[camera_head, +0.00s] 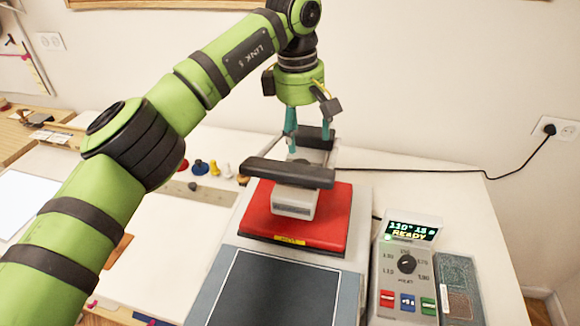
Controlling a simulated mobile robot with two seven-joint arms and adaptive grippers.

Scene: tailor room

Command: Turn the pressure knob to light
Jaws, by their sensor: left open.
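A heat press with a red upper plate (322,221) and a black handle bar (285,172) stands on the table. My left gripper (308,138) points down over the rear of the press, behind the handle bar. Its teal fingers are open and apart. A small grey part (297,160) shows low between them. I cannot tell whether it is the pressure knob or whether the fingers touch it; no light marking is readable. My right gripper is out of view.
A control box (402,291) with a black dial (407,264), coloured buttons and a lit READY display (411,231) stands to the right. A dark cable (440,169) runs to the wall socket. Several small coloured items stand left of the press.

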